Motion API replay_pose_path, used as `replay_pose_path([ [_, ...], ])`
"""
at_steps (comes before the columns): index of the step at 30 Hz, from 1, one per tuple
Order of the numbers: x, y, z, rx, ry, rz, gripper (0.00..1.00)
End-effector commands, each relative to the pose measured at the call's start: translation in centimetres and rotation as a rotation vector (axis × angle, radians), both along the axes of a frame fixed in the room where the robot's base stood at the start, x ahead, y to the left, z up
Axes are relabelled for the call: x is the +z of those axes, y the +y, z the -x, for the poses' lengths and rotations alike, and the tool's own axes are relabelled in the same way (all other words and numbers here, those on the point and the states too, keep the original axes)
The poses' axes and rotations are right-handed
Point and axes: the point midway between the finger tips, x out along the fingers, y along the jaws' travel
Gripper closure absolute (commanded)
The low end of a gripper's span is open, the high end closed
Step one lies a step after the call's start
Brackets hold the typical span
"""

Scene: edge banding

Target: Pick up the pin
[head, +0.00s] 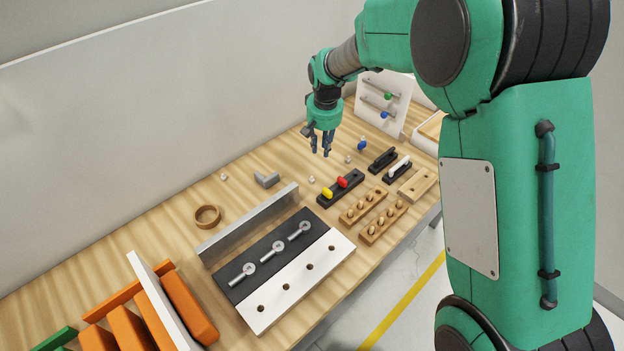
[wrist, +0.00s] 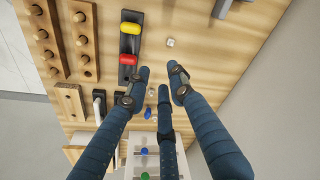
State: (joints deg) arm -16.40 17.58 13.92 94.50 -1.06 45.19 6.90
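Several wooden pins stand in two light wooden blocks, a nearer one (head: 384,222) and a farther one (head: 362,206); both blocks show in the wrist view (wrist: 84,42). Three grey metal pins with round heads (head: 272,250) lie on a black board (head: 232,268). I cannot tell which of these is the task's pin. My gripper (head: 322,152) hangs above the back of the bench, fingers pointing down. In the wrist view its three fingers (wrist: 160,76) are spread with nothing between them. It is clear of both blocks and the board.
A black holder with a red and a yellow piece (head: 341,185) stands between my gripper and the blocks. A white panel with rods (head: 384,105) stands at the back. Small light cubes, a grey bracket (head: 266,179), a brown ring (head: 207,216) and orange blocks (head: 188,305) occupy the bench.

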Motion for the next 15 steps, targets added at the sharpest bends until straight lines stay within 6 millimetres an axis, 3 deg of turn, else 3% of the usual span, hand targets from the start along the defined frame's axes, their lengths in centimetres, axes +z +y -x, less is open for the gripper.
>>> replay_pose_path([
  [1,-1.3,0.8,-0.6,0.006,0.010,0.003,0.77],
  [6,-4.2,2.4,-1.9,0.014,0.025,0.008,0.77],
  [15,-5.5,3.1,-2.4,0.018,0.032,0.010,0.77],
])
